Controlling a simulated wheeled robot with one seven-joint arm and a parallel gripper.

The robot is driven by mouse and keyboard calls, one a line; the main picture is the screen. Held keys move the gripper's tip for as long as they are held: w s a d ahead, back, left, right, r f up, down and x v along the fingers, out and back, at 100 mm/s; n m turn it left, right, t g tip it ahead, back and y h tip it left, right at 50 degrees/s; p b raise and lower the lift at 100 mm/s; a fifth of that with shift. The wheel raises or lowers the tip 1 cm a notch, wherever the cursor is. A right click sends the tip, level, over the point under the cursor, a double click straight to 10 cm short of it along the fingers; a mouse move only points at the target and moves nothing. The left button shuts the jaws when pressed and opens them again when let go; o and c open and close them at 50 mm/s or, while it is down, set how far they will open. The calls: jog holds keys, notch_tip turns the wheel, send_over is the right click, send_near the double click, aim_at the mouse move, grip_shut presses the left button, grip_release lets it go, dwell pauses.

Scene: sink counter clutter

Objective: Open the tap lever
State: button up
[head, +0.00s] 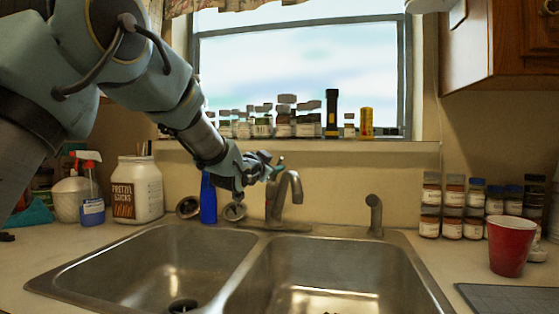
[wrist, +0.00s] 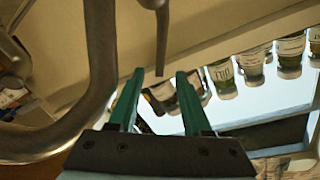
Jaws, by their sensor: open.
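The grey metal tap (head: 292,190) stands behind the double sink, its spout curving forward. In the wrist view the curved spout (wrist: 98,60) fills the left side. A slim grey tap lever (wrist: 163,40) comes down from the top edge, its tapered end between my two green fingers. My gripper (head: 271,168) is at the tap's top left in the head view and hides the lever there. In the wrist view my gripper (wrist: 160,73) is open, with a visible gap on each side of the lever. Contact is not visible.
A blue bottle (head: 208,200) stands just left of the tap, below my gripper. A short sprayer (head: 374,213) stands to the right. Jars line the windowsill (head: 310,147) behind. A pretzel jar (head: 137,190) is at left, a red cup (head: 511,246) at right. The sink basins (head: 165,262) look empty.

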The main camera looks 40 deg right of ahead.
aim_at(279, 162)
jog(key=shift+p+x, duration=0.7)
jog(key=shift+x, duration=2.1)
jog(key=shift+c, duration=0.2)
grip_shut()
